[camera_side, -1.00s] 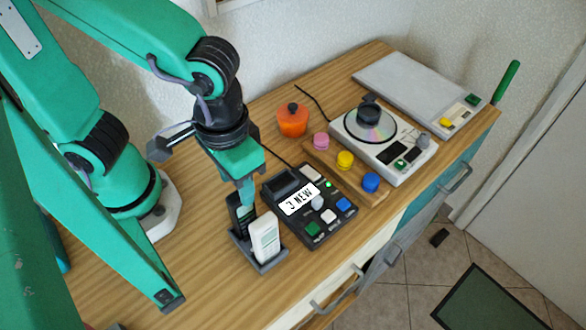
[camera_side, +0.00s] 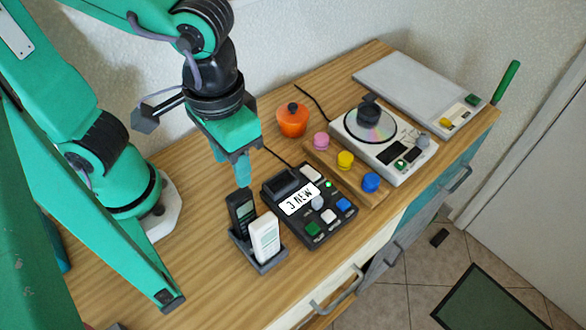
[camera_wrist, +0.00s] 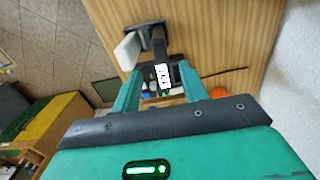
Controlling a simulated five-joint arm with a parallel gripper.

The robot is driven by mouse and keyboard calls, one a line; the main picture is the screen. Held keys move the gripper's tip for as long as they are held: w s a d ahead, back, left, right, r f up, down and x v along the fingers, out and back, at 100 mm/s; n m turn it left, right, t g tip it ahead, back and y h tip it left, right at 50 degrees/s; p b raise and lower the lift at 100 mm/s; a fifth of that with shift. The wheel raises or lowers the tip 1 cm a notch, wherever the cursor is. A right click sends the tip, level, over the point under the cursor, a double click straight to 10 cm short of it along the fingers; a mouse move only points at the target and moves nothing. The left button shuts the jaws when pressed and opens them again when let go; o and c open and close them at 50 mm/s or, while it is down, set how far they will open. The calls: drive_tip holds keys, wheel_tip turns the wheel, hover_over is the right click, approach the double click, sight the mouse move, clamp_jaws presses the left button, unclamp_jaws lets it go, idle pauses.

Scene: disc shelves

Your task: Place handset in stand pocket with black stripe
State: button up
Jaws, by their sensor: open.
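A black handset (camera_side: 241,212) stands upright in the rear pocket of a small dark grey stand (camera_side: 262,266). A white handset (camera_side: 265,238) stands in the front pocket, beside the black one. My gripper (camera_side: 243,180) is open and empty just above the black handset, with its fingers pointing down and apart from it. In the wrist view, the two teal fingers of my gripper (camera_wrist: 158,88) are spread, and the white handset (camera_wrist: 128,50) and the stand (camera_wrist: 150,26) show beyond them. I cannot make out a black stripe on either pocket.
A dark telephone base (camera_side: 303,205) with a "J NEW" label and coloured buttons stands right of the stand. Behind it are an orange pot (camera_side: 292,119), coloured knobs on a wooden board (camera_side: 345,178) and a disc player (camera_side: 383,140). Bare wood lies left of the stand.

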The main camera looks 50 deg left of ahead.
drive_tip(key=shift+w, duration=0.1)
drive_tip(key=w+a+r+t, duration=0.2)
drive_tip(key=w+a, duration=0.1)
drive_tip(key=a, duration=0.6)
drive_tip(key=w+a+r+t, duration=0.2)
drive_tip(key=w+a+t, duration=0.1)
drive_tip(key=a, duration=0.6)
drive_tip(key=shift+w+a+r+t, duration=0.15)
drive_tip(key=shift+w+r+t, duration=0.2)
drive_tip(key=shift+w, duration=0.35)
